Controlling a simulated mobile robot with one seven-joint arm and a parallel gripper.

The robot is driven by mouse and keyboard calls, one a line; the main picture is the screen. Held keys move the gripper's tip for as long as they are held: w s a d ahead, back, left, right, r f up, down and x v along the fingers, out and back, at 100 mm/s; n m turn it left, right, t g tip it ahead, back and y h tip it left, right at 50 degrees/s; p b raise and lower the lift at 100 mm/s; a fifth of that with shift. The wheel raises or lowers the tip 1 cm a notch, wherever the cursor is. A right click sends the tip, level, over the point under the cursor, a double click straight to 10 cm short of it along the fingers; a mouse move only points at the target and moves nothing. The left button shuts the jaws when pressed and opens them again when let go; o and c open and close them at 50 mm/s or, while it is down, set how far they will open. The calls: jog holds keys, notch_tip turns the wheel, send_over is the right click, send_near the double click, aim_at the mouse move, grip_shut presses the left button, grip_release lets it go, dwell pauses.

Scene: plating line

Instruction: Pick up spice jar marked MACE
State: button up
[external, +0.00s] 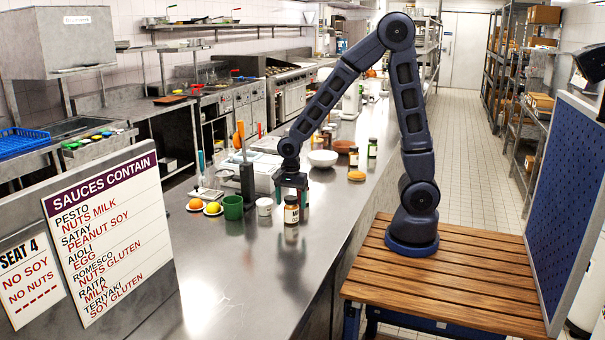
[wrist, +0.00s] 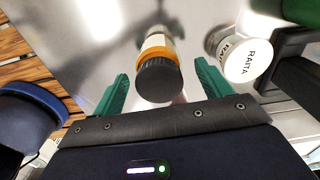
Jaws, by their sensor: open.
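A spice jar (external: 291,211) with a dark lid and a pale label stands upright on the steel counter, directly below my gripper (external: 291,193). The wrist view shows a jar (wrist: 158,80) with a black lid, an orange-brown band and a pale label. It lies between the two green fingers of my gripper (wrist: 160,72), with gaps visible on both sides. My gripper is open and holds nothing. The jar's lettering cannot be read in either view, so I cannot tell whether it says MACE.
A white RAITA tub (wrist: 241,58) stands close beside the jar. A green cup (external: 233,207) is further left. More jars (external: 372,148) and a white bowl (external: 322,158) stand further back. The counter (external: 235,270) in front is clear.

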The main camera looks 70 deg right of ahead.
jog(key=shift+f, duration=1)
jog(key=c, duration=1.2)
jog(key=shift+r, duration=0.1)
